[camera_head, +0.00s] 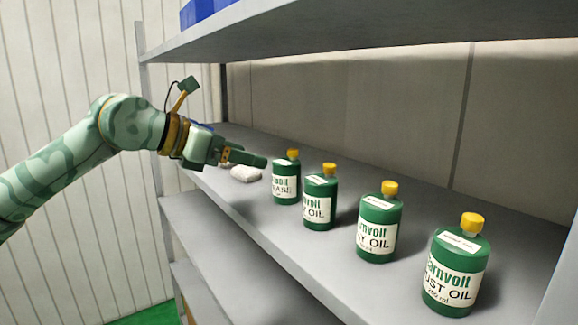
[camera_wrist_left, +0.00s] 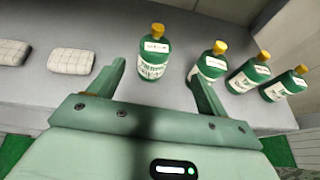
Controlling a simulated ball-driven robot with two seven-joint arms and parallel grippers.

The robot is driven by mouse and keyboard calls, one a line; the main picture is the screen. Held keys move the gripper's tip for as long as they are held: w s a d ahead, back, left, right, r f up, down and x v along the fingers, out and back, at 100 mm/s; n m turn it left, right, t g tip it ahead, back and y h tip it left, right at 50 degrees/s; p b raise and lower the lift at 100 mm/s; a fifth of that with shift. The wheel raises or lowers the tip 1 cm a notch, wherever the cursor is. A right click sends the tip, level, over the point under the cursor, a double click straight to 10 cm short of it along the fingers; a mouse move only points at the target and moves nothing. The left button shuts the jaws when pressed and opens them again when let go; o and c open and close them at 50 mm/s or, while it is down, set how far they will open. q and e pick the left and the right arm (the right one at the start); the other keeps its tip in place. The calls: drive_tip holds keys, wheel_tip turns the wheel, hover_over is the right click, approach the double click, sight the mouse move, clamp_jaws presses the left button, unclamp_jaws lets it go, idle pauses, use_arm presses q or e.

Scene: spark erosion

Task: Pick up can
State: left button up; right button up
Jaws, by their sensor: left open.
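Several green cans with yellow caps and white oil labels stand upright in a row on the grey shelf. The far-left can (camera_head: 286,184) is closest to my left gripper (camera_head: 246,158); beyond it come a second can (camera_head: 320,200), a third can (camera_head: 378,226) and the nearest can (camera_head: 455,270). My left gripper is open and empty, to the left of the far-left can. In the left wrist view the far-left can (camera_wrist_left: 154,60) shows between the open fingers, ahead of them, with no contact visible. My right gripper is not in view.
The grey shelf board (camera_head: 270,228) has free room along its front edge. White padded pieces (camera_wrist_left: 73,61) lie left of the cans. An upper shelf (camera_head: 350,30) with a blue box (camera_head: 205,10) hangs above, and a lower shelf (camera_head: 205,235) is below.

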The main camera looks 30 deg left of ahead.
sight(282, 164)
use_arm(q)
drive_tip(key=p+x, duration=0.3)
drive_tip(key=x, duration=0.4)
drive_tip(key=shift+w, duration=0.25)
drive_tip(key=shift+w+d+f, duration=0.15)
drive_tip(key=shift+w+d, duration=0.05)
drive_tip(key=p+x, duration=0.2)
drive_tip(key=x, duration=0.1)
drive_tip(key=p+x, duration=0.1)
drive_tip(key=x, duration=0.1)
drive_tip(key=shift+w+a+f, duration=0.1)
drive_tip(key=shift+a+f, duration=0.2)
drive_tip(key=shift+a, duration=0.05)
drive_tip(key=shift+w+f, duration=0.15)
drive_tip(key=shift+c, duration=0.3)
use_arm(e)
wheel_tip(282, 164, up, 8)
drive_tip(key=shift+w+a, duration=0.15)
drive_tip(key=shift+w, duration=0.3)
use_arm(q)
drive_tip(key=shift+s, duration=0.2)
drive_tip(key=c, duration=1)
drive_tip(key=shift+w, duration=0.1)
drive_tip(key=shift+c, duration=0.8)
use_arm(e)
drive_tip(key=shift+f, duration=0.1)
